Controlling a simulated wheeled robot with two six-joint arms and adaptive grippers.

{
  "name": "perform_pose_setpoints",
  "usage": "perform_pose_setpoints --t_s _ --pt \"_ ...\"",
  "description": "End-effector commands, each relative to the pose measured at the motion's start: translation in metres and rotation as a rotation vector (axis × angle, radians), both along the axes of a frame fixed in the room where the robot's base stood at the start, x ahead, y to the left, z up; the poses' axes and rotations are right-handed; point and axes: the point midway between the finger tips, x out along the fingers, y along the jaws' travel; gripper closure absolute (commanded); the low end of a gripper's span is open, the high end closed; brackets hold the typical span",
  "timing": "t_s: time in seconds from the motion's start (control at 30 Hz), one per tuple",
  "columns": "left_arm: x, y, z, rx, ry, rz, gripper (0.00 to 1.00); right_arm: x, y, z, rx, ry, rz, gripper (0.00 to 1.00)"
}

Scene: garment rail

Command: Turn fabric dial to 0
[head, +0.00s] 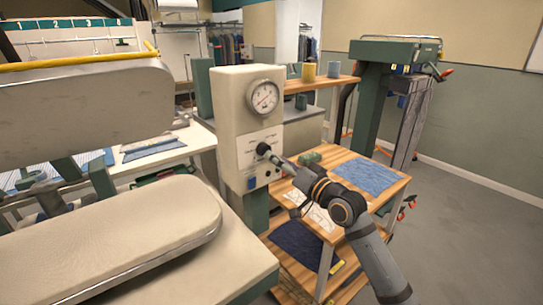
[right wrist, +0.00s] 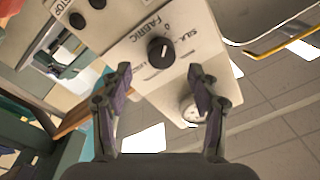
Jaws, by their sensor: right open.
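The fabric dial (right wrist: 161,52) is a round black knob with a white pointer line on a cream panel marked FABRIC and SILK in the right wrist view. Its exact setting is too small to tell. My right gripper (right wrist: 158,80) is open and empty, its two fingers spread either side of the dial in that view, apart from it. In the head view my right gripper (head: 268,152) is at the front of the cream control box (head: 228,95), and its hand hides the dial. My left gripper is not in view.
A pressure gauge (head: 263,96) sits above the dial on the box. A padded press (head: 110,240) stands at the left. A wooden table (head: 385,195) with blue cloth (head: 367,178) is at the right. Black buttons (right wrist: 77,20) sit beside the dial panel.

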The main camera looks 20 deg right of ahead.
Motion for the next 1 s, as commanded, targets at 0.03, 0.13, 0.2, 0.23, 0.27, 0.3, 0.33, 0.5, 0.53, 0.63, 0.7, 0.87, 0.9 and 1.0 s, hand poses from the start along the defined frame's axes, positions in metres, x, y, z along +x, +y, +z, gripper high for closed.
perform_pose_setpoints --t_s 0.03,0.13,0.2,0.23,0.27,0.3,0.33,0.5,0.53,0.63,0.7,0.87,0.9,1.0 --pt "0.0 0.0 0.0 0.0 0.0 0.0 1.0 -0.007 -0.003 -0.002 -0.008 0.002 -0.001 0.39" --pt "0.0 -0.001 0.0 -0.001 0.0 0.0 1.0 -0.017 -0.008 -0.003 -0.006 0.002 -0.002 0.39" --pt "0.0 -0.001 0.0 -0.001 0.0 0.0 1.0 -0.022 -0.009 -0.003 -0.003 0.001 -0.001 0.39" --pt "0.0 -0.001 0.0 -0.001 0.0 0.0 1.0 -0.023 -0.009 -0.003 -0.003 0.002 -0.001 0.39" --pt "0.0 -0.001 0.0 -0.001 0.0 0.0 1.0 -0.024 -0.009 -0.003 -0.003 0.001 0.0 0.39" --pt "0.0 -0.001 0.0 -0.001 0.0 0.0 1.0 -0.025 -0.009 -0.003 -0.001 0.001 0.002 0.39" --pt "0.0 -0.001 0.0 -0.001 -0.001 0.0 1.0 -0.025 -0.009 -0.002 0.001 0.001 0.001 0.39" --pt "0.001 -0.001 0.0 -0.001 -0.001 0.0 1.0 -0.025 -0.009 -0.002 0.002 0.0 0.002 0.39" --pt "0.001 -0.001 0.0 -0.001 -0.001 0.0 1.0 -0.025 -0.009 -0.002 0.002 0.0 0.002 0.39" --pt "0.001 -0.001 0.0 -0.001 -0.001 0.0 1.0 -0.025 -0.009 -0.002 0.002 0.0 0.001 0.39" --pt "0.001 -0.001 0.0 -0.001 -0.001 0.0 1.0 -0.025 -0.009 -0.002 0.001 0.001 0.001 0.39" --pt "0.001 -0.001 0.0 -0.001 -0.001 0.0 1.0 -0.034 -0.001 -0.044 -0.081 0.086 -0.01 0.39" --pt "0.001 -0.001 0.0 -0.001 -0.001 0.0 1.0 -0.042 0.003 -0.068 -0.135 0.139 -0.015 0.39" --pt "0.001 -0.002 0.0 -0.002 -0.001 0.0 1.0 -0.076 0.011 -0.145 -0.313 0.32 -0.027 0.39"
